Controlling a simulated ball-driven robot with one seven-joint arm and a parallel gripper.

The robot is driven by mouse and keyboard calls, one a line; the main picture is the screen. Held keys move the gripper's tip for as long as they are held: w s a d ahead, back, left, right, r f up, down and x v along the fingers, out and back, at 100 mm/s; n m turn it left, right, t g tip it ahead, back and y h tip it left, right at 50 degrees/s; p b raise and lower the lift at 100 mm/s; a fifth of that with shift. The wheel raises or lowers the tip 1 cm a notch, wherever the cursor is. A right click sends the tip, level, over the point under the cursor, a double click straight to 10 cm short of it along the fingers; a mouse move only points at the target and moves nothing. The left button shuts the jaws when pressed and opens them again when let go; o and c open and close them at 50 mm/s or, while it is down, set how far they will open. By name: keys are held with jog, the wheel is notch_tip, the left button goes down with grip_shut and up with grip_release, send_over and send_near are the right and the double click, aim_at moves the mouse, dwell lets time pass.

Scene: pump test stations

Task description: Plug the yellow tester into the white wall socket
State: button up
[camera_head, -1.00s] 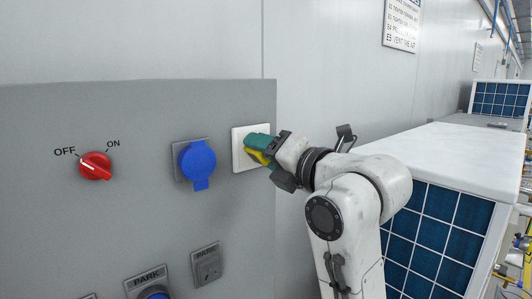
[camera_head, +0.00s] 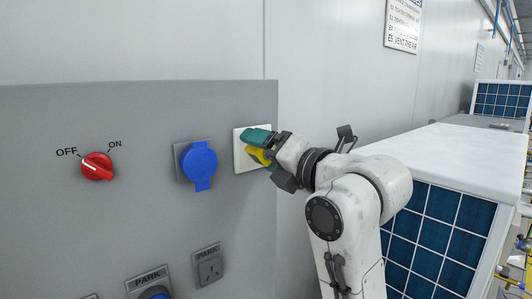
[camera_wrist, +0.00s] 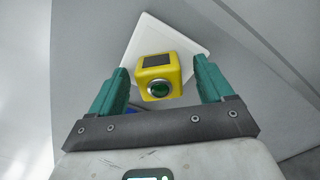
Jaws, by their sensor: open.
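The yellow tester (camera_head: 258,156) is at the white wall socket (camera_head: 242,161), on the right part of the grey panel. In the wrist view the tester (camera_wrist: 159,79) has a dark window on top and a round green part facing me. It sits against the white socket plate (camera_wrist: 187,33), which looks tilted in that view. My gripper (camera_wrist: 161,68) is open, its green fingers to either side of the tester with a visible gap on each side. The tester hides the socket's holes, so I cannot see how deep its plug sits.
A blue capped socket (camera_head: 199,161) is left of the white one, and a red OFF/ON switch (camera_head: 97,167) is farther left. PARK sockets (camera_head: 209,268) are below. A white-topped unit with blue panels (camera_head: 440,225) stands right of my arm.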

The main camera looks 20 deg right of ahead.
jog(key=b+v, duration=0.2)
jog(key=v, duration=0.8)
jog(key=shift+s, duration=0.4)
jog(key=shift+d, duration=0.15)
